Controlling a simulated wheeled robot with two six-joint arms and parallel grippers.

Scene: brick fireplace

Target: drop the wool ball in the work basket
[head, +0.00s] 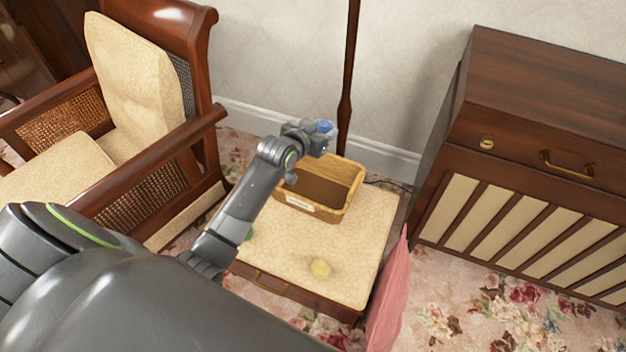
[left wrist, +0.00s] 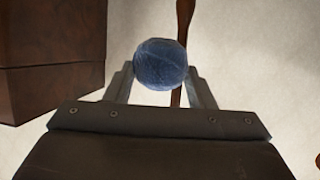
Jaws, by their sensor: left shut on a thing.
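A blue wool ball (left wrist: 160,65) is held between the two fingers of my left gripper (left wrist: 160,88) in the left wrist view. In the head view the ball (head: 324,127) shows as a small blue patch at the tip of my left gripper (head: 318,136). The work basket (head: 338,206) is a tan open box with a dark inside and a pale label on its front. It stands on a cream cushioned stool. The gripper is over the basket's back left part in the head view; its height above the rim is hard to tell. My right gripper is not in view.
A wooden armchair (head: 150,110) stands left, a dark cabinet (head: 530,150) right. A thin pole (head: 348,75) rises behind the basket. Pink cloth (head: 388,300) hangs in front.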

